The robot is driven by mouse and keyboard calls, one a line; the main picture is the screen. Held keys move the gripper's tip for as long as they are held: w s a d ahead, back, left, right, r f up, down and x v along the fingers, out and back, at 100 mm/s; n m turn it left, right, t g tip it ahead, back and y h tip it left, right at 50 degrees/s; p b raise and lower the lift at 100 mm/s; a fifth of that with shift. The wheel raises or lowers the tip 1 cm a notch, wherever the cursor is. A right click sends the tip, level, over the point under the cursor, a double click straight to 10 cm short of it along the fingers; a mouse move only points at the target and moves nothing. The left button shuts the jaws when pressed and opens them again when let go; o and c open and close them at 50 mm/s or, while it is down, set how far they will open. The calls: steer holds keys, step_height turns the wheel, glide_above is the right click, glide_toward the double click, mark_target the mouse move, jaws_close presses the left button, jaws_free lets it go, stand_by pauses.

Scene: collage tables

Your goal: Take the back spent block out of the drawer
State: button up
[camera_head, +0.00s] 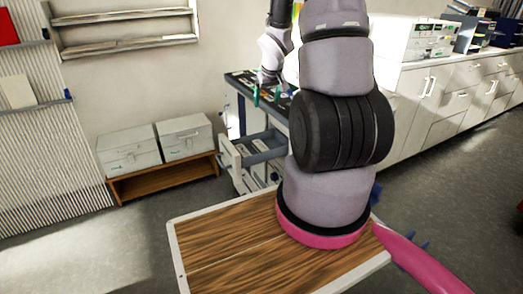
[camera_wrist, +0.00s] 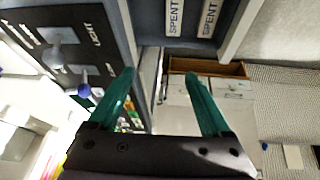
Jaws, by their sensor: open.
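The open drawer (camera_head: 231,160) juts from the dark-topped cabinet in the head view, with a grey interior. In the wrist view part of the drawer (camera_wrist: 232,38) shows at the top. Two white strips reading SPENT, a left one (camera_wrist: 175,18) and a right one (camera_wrist: 209,18), lie inside it, cut off by the frame edge. I cannot tell whether they are blocks or labels. My gripper (camera_wrist: 159,76) is open, its teal fingers apart with nothing between them. In the head view my gripper (camera_head: 266,96) is above the cabinet top, higher than the drawer.
The cabinet top (camera_wrist: 90,20) holds a dark panel marked LIGHT and small parts. A wooden-striped table (camera_head: 225,245) stands in front. White boxes (camera_head: 130,150) sit on a low wooden shelf at the left. White counters (camera_head: 440,95) run along the right.

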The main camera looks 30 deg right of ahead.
steer(key=n+y, duration=0.1)
glide_toward(261, 145)
steer(key=shift+w+d+f, duration=0.2)
steer(key=shift+w+f, duration=0.15)
steer(key=shift+f, duration=0.2)
steer(key=shift+w+d+f, duration=0.25)
steer(key=shift+w+f, duration=0.15)
steer(key=shift+f, duration=0.15)
steer(key=shift+a+x, duration=0.25)
steer(key=shift+x, duration=1.3)
steer(key=shift+a+x, duration=0.2)
steer(key=shift+x, duration=1.35)
steer(key=shift+s+f, duration=0.2)
steer(key=shift+f, duration=0.15)
jaws_close()
